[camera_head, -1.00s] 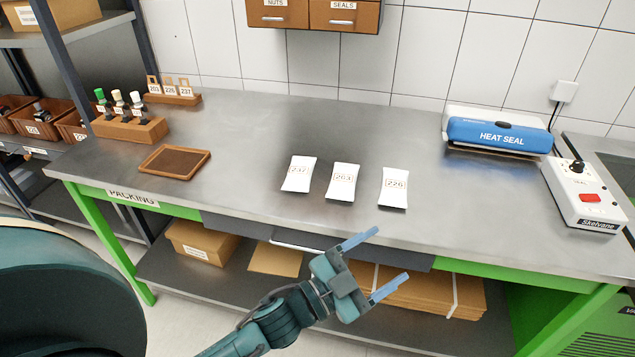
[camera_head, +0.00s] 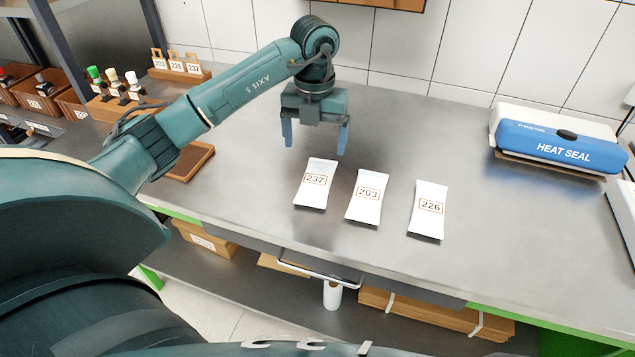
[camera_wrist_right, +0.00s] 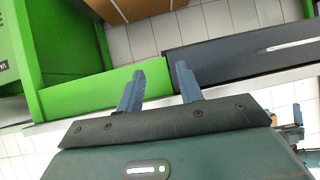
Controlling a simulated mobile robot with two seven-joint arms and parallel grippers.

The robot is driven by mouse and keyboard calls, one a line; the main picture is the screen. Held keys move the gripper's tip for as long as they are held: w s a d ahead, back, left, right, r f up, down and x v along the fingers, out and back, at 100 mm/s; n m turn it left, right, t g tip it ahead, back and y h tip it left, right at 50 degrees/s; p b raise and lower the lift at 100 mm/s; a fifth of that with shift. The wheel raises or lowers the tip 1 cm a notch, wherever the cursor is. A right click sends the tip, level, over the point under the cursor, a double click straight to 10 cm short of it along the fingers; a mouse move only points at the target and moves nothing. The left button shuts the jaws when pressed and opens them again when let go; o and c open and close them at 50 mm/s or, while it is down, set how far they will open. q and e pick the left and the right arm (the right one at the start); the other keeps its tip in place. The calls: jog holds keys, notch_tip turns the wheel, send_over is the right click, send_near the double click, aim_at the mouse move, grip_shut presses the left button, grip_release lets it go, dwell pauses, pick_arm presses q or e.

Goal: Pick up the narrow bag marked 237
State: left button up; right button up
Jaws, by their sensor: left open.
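The narrow white bag marked 237 (camera_head: 316,184) lies flat on the steel bench, leftmost of three similar bags. The bag marked 203 (camera_head: 367,197) and the bag marked 226 (camera_head: 428,209) lie to its right. My left gripper (camera_head: 315,145) points down above the bench, just behind the top end of bag 237. Its blue fingers are spread apart with nothing between them. My right gripper (camera_wrist_right: 158,88) shows in the right wrist view, its fingers apart and empty, with the green bench frame beyond; no bag shows there.
A blue heat sealer (camera_head: 558,146) stands at the back right. A brown tray (camera_head: 190,161) lies at the left, partly behind my left arm. Bottles (camera_head: 114,84) and numbered tags (camera_head: 178,63) stand at the back left. The bench right of bag 226 is clear.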

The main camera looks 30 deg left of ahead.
aim_at(315, 182)
pick_arm(q)
notch_tip(315, 182, down, 11)
jog(key=shift+r+p, duration=0.15)
jog(key=shift+p, duration=0.7)
jog(key=shift+c, duration=0.3)
jog(key=c, duration=1.1)
jog(key=shift+r, duration=0.1)
